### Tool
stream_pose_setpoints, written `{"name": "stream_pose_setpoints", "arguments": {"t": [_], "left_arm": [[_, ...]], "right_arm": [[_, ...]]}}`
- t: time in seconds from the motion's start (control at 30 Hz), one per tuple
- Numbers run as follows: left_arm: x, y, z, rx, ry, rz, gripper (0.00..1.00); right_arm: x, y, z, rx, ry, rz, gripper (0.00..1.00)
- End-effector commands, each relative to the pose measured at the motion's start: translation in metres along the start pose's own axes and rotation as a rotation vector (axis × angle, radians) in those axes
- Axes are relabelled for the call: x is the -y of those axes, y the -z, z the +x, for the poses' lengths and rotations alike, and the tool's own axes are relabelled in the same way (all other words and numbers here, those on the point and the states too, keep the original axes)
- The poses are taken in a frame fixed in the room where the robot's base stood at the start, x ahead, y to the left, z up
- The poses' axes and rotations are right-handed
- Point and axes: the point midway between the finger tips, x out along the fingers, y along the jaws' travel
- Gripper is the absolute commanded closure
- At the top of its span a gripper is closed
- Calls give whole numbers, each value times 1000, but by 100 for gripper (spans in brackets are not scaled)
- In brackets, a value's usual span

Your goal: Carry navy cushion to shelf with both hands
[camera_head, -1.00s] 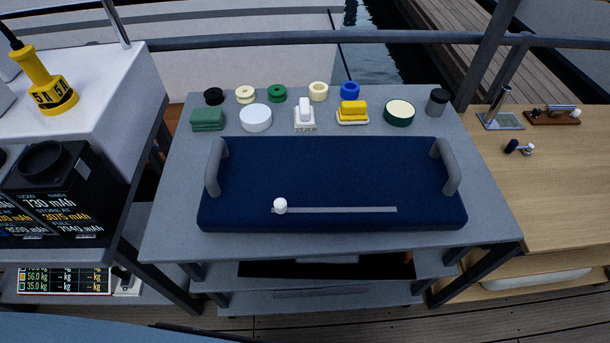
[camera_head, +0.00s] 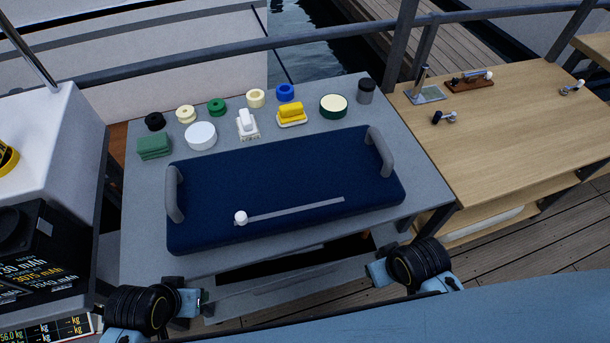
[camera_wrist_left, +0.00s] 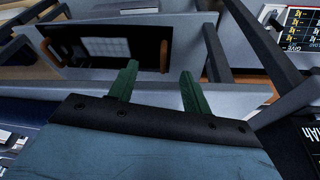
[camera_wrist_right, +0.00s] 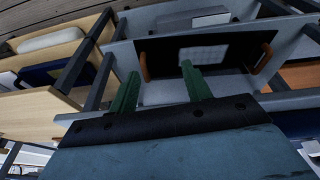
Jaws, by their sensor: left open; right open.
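The navy cushion (camera_head: 290,180) lies flat on the grey table (camera_head: 140,230), with an upright grey handle at each end, the left handle (camera_head: 174,193) and the right handle (camera_head: 380,152). A grey strip with a white knob (camera_head: 240,218) runs along its front part. My left gripper (camera_head: 190,298) is open and empty at the table's front left, apart from the cushion; its green fingers also show in the left wrist view (camera_wrist_left: 158,88). My right gripper (camera_head: 378,272) is open and empty in front of the table; its fingers show in the right wrist view (camera_wrist_right: 160,88). A lower shelf (camera_head: 280,288) shows under the table.
Rings, a green sponge stack (camera_head: 154,146), a white round tub (camera_head: 201,136), a yellow block (camera_head: 291,113) and a dark jar (camera_head: 366,91) line the table's back. A wooden table (camera_head: 500,130) stands at right. A dark tray with brown handles (camera_wrist_right: 200,52) sits on the lower shelf.

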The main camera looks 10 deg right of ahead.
Motion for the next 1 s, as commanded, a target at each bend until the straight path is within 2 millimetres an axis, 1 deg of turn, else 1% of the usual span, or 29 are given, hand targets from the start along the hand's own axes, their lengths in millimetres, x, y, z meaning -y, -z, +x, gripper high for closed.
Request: {"name": "stream_pose_setpoints", "arguments": {"t": [0.03, 0.07, 0.1, 0.13, 0.2, 0.3, 0.43, 0.53, 0.63, 0.7, 0.8, 0.9, 1.0], "left_arm": [[-1, 16, -21, -25, -7, 3, 51], [-2, 24, -32, -37, -14, 4, 51], [-5, 41, -49, -62, -27, 6, 51], [-6, 54, -59, -79, -39, 7, 51], [-10, 74, -69, -101, -66, 3, 51], [-12, 100, -77, -122, -95, -4, 51], [-8, 135, -87, -141, -123, -23, 51], [1, 163, -97, -144, -132, -54, 51], [19, 191, -110, -136, -126, -106, 51], [32, 206, -120, -127, -116, -151, 51], [50, 222, -131, -117, -101, -213, 51], [61, 230, -139, -110, -93, -259, 51], [67, 234, -143, -105, -89, -282, 51]], "right_arm": [[-3, 12, -21, -17, -5, 0, 51], [-5, 20, -32, -24, -9, 1, 51], [-9, 32, -49, -36, -16, 0, 51], [-12, 42, -58, -42, -22, 0, 51], [-17, 58, -68, -48, -33, 0, 51], [-25, 80, -76, -57, -50, 0, 51], [-37, 114, -86, -70, -76, 2, 51], [-49, 145, -98, -83, -100, 8, 51], [-62, 178, -113, -97, -127, 18, 51], [-70, 198, -124, -103, -144, 25, 51], [-79, 218, -138, -109, -163, 35, 51], [-84, 230, -146, -112, -173, 42, 51], [-86, 235, -151, -113, -178, 45, 51]]}}
